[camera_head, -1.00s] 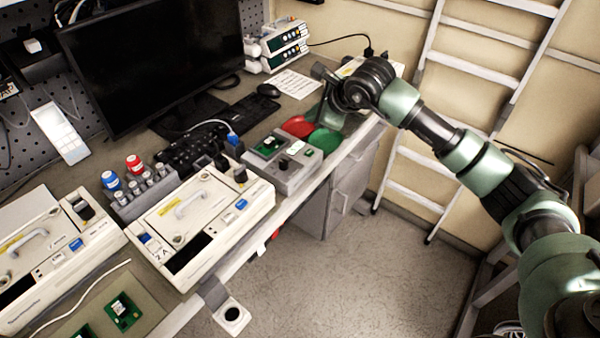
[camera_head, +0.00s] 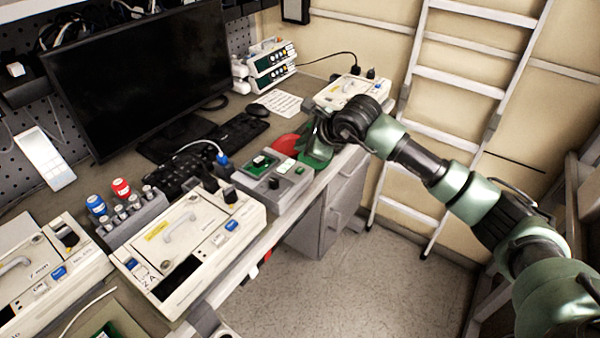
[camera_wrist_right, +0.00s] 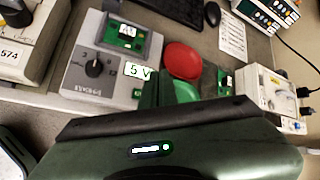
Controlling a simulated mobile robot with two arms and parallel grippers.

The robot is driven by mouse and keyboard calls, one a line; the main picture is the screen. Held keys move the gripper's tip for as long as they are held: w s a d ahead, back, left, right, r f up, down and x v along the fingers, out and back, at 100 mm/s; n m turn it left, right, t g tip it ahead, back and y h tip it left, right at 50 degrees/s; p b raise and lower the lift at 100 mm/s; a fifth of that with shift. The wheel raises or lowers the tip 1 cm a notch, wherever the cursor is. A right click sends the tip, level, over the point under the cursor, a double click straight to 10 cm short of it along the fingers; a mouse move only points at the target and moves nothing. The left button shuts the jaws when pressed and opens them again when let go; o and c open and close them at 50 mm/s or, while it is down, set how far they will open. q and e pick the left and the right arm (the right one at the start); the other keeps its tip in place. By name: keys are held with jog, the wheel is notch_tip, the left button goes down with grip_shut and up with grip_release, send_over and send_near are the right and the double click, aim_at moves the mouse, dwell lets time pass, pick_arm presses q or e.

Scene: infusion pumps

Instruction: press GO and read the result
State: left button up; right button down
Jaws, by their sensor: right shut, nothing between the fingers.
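A grey tester box (camera_head: 282,196) stands near the bench's front edge. It holds a green circuit board (camera_head: 262,163) in a recess and a dark knob, which shows in the right wrist view (camera_wrist_right: 94,68). A small plate reading "5 V" (camera_wrist_right: 138,70) is at its right edge in that view. I cannot make out a GO marking. My right gripper (camera_head: 320,138) is shut and empty, just right of the box, over a red dish (camera_head: 286,144) and a green dish (camera_head: 315,160). Its fingertips are hard to tell from the green dish. My left gripper is not in view.
Two cream pump units, one nearer the middle (camera_head: 190,245) and one at the left (camera_head: 45,285), line the bench front. Another cream unit (camera_head: 345,90) stands behind my right arm. A monitor (camera_head: 140,75), keyboard and mouse (camera_head: 257,110) are behind. A ladder stands right.

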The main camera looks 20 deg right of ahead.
aim_at(302, 171)
notch_tip(302, 171, down, 5)
jog(key=b, duration=0.3)
jog(key=shift+f, duration=0.1)
dwell(0.9)
dwell(0.9)
jog(key=shift+f+b, duration=0.4)
jog(key=shift+b, duration=0.35)
jog(key=shift+f+b, duration=0.4)
jog(key=shift+b, duration=0.1)
jog(key=shift+r, duration=0.1)
dwell(0.6)
jog(key=shift+r, duration=0.75)
jog(key=shift+r+p, duration=0.1)
jog(key=shift+p, duration=0.2)
